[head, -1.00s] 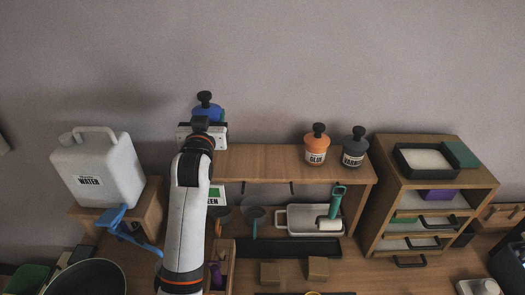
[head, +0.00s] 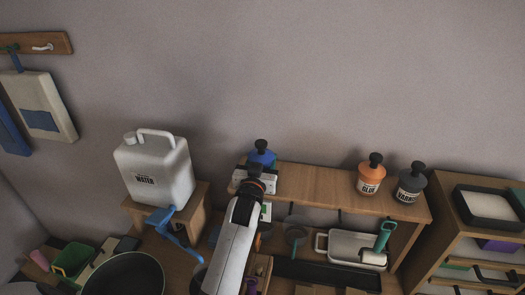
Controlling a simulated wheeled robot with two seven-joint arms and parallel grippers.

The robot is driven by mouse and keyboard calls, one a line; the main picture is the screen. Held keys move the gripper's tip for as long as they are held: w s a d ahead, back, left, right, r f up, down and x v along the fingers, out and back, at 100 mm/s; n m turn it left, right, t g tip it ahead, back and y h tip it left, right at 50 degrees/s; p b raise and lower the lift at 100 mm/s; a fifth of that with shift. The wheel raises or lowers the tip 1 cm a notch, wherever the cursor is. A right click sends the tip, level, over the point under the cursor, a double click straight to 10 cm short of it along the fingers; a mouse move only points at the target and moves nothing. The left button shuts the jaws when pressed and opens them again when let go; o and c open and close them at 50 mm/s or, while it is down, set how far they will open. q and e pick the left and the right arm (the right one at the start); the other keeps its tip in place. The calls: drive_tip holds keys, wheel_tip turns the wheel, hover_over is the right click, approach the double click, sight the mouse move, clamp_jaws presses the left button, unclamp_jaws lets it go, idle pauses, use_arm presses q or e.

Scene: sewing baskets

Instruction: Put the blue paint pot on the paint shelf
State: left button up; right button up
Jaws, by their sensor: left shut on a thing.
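The blue paint pot (head: 262,155) with its black knob shows at the left end of the wooden paint shelf (head: 320,184). My left gripper (head: 257,170) is shut on the pot and covers its lower part. I cannot tell whether the pot's base touches the shelf. My right gripper is not in view.
An orange glue pot (head: 370,178) and a dark varnish pot (head: 409,186) stand on the shelf's right part. The shelf's middle is clear. A white water jug (head: 155,170) stands on a wooden stand to the left. A paint tray (head: 345,249) is below.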

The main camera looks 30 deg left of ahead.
use_arm(q)
drive_tip(key=shift+f, duration=0.1)
drive_tip(key=o, duration=0.6)
drive_tip(key=shift+f, duration=0.15)
drive_tip(key=o, duration=0.5)
drive_tip(key=shift+r, duration=0.2)
